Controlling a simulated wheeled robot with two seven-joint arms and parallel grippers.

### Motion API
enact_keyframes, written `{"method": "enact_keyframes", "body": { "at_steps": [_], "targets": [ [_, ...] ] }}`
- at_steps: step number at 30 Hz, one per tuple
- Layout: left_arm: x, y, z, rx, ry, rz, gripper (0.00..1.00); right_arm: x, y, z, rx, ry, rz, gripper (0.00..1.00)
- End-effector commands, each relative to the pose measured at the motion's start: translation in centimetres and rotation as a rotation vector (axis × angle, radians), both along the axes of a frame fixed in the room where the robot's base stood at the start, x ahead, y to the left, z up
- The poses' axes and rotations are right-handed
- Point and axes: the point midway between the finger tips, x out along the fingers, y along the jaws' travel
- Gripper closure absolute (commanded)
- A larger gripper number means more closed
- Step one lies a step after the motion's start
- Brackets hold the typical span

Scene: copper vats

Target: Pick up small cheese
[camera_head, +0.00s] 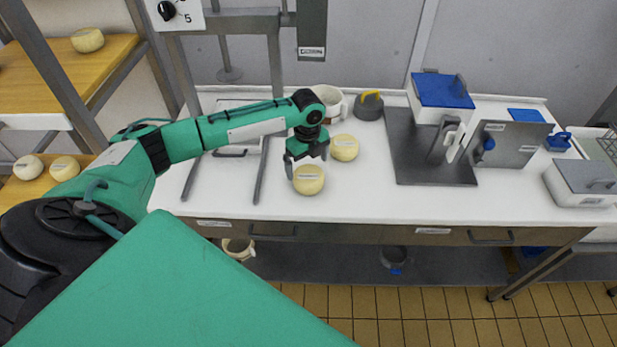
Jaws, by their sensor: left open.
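Two small round pale yellow cheeses lie on the white worktop (400,205). The nearer cheese (309,182) is close to the front edge, and the farther cheese (344,148) is behind it to the right. My left gripper (306,163) comes in from the left on a green arm. It is open, with its fingers pointing down just behind and above the nearer cheese. I cannot tell whether a finger touches that cheese. My right gripper is not in view.
A white mug (331,102) and a grey pot with a yellow handle (369,106) stand behind the cheeses. A metal frame rises left of them. A blue-topped device (442,92) stands right. More cheeses (65,168) lie on wooden shelves at left.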

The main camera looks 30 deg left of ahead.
Motion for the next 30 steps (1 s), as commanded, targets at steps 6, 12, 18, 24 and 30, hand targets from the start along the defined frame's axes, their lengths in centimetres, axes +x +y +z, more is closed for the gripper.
{"method": "enact_keyframes", "body": {
  "at_steps": [6, 12, 18, 24, 30],
  "targets": [
    [-0.2, -0.3, -1.9, 0.002, 0.005, 0.001, 0.0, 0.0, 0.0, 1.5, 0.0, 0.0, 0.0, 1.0],
    [-0.2, -0.4, -4.7, 0.001, 0.002, 0.0, 0.0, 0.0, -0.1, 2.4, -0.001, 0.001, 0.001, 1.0],
    [-0.2, -0.4, -5.5, 0.001, 0.001, 0.0, 0.0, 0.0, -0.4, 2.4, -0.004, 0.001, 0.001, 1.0],
    [-0.2, -0.4, -5.4, 0.001, 0.001, 0.0, 0.18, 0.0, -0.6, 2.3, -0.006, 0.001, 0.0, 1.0],
    [-0.2, -0.4, -5.3, 0.001, -0.001, 0.0, 0.52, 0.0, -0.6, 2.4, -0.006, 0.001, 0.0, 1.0]
  ]
}}
